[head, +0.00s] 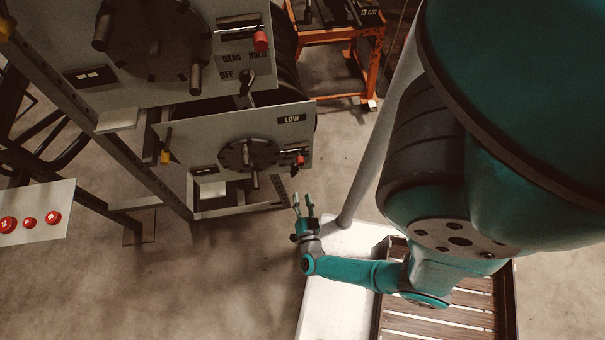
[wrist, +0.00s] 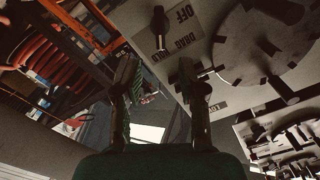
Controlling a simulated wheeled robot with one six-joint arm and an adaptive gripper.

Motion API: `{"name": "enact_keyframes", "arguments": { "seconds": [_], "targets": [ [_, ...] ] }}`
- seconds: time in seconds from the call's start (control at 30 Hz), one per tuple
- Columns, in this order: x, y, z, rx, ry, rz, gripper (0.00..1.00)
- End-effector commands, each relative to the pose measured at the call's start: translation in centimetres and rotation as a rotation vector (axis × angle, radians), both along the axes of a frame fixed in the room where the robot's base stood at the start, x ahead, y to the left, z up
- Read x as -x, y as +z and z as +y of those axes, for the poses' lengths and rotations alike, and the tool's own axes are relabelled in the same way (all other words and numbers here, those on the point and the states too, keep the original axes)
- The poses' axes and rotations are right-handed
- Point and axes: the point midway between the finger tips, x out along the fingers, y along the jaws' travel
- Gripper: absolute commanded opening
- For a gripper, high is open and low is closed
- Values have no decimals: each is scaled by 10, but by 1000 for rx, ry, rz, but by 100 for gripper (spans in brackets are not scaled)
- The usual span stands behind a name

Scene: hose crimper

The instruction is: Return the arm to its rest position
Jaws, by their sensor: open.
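My gripper (head: 304,207) is in the middle of the head view, at the end of my teal arm. Its two fingers point up in the picture and stand apart with nothing between them. In the wrist view my gripper (wrist: 157,85) also shows open and empty, with the grey machine panels beyond it. In the head view it is apart from the lower panel (head: 285,130), which is marked LOW. The upper panel (head: 130,85), with a DRAG HOLD OFF switch, lies farther up and left.
Red buttons (head: 30,222) sit on a grey box at the left. An orange stand (head: 340,34) is at the top. A slatted wooden crate (head: 515,300) and a white surface (head: 330,310) lie below my arm. The floor (head: 150,290) at lower left is clear.

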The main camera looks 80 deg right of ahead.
Motion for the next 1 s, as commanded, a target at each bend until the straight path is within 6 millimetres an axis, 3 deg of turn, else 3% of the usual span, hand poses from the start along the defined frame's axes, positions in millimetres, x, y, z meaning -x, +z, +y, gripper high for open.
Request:
{"name": "enact_keyframes", "arguments": {
  "seconds": [0.67,0.83,1.0],
  "targets": [
    [1,3,2,0,17,0,41],
    [0,27,21,4,162,-3,41],
    [-1,76,59,21,398,18,41]
  ]
}}
